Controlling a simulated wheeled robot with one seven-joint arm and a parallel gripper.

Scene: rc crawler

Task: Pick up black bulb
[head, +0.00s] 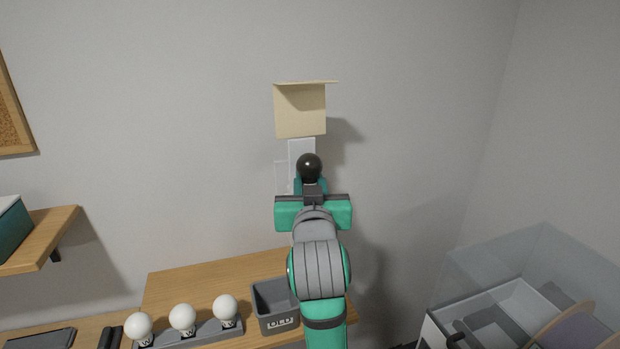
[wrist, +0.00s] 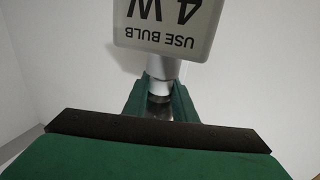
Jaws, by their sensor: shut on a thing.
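The black bulb (head: 309,167) is a glossy dark ball at the end of my raised arm in the head view. My gripper (head: 311,186) is shut on it, with the bulb above the fingers and in front of a pale wall plate (head: 301,149). In the wrist view, the green fingers of my gripper (wrist: 160,98) close around a silvery metal part (wrist: 159,88). The dark ball itself does not show there. An upside-down white sign (wrist: 168,25) reads "USE BULB 4 W". I cannot tell whether the bulb touches a fitting.
A beige shade (head: 300,110) projects from the wall just above the bulb. Below, a wooden table (head: 190,279) holds a grey bin (head: 268,305) with lettering and a rack (head: 203,333) of white bulbs (head: 182,318). A clear-walled case (head: 530,270) stands at right; a shelf (head: 45,240) is at left.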

